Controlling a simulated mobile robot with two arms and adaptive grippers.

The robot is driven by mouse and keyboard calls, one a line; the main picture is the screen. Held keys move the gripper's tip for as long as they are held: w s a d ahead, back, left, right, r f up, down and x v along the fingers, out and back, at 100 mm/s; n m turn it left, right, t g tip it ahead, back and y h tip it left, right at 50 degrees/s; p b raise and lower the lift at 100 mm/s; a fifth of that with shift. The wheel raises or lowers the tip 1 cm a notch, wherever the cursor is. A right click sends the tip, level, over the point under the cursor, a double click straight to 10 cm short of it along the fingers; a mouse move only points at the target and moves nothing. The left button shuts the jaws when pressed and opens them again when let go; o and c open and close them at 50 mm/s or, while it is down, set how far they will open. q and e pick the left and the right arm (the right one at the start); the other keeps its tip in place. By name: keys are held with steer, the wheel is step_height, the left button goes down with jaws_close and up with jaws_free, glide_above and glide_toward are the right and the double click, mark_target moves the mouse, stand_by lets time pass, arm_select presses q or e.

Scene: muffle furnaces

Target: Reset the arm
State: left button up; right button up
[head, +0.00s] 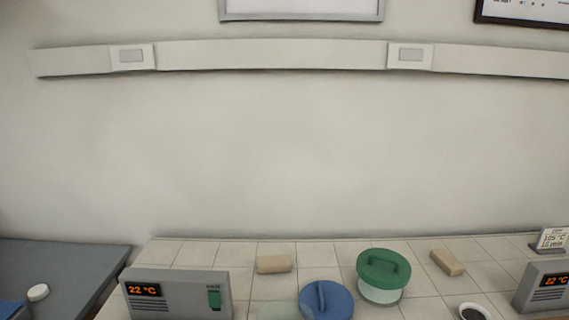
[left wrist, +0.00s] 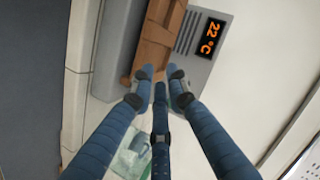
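My left gripper (left wrist: 158,80) shows in the left wrist view with three dark blue fingers. Their tips are apart, and I see nothing held between them. Beyond the tips is a grey furnace front with an orange 22 °C display (left wrist: 210,35) and a brown, brick-like part (left wrist: 155,40) beside it. In the head view neither gripper shows. A grey furnace (head: 180,295) with a 22 °C display and a green switch stands at the lower left. A second furnace (head: 545,288) is cut off at the right edge.
On the white tiled bench are a blue lid (head: 327,299), a green-lidded jar (head: 383,272), two tan bricks (head: 274,264) (head: 447,262) and a dish of dark material (head: 474,312). A sign (head: 552,239) stands at right. A glassy object (left wrist: 130,158) lies below the left fingers.

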arm_select(q)
steer(key=s+d+f+n+g+h, duration=0.2)
steer(key=s+d+f+g, duration=0.25)
steer(key=s+f, duration=0.35)
steer(key=s+d+f+n+g+h, duration=0.1)
steer(key=s+d+f+n+g, duration=0.2)
steer(key=s+f+g, duration=0.55)
steer(key=s+f+t, duration=0.1)
steer(key=s+f, duration=0.1)
steer(key=f, duration=0.9)
steer(key=s+f+t, duration=0.2)
steer(key=f, duration=0.9)
steer(key=s+a+f+g, duration=0.1)
steer(key=s+a+f, duration=0.1)
steer(key=s+f, duration=1.5)
steer(key=shift+s+a+f+m+g, duration=0.25)
steer(key=shift+a+f+m+g, duration=0.05)
steer(key=shift+a+m, duration=0.1)
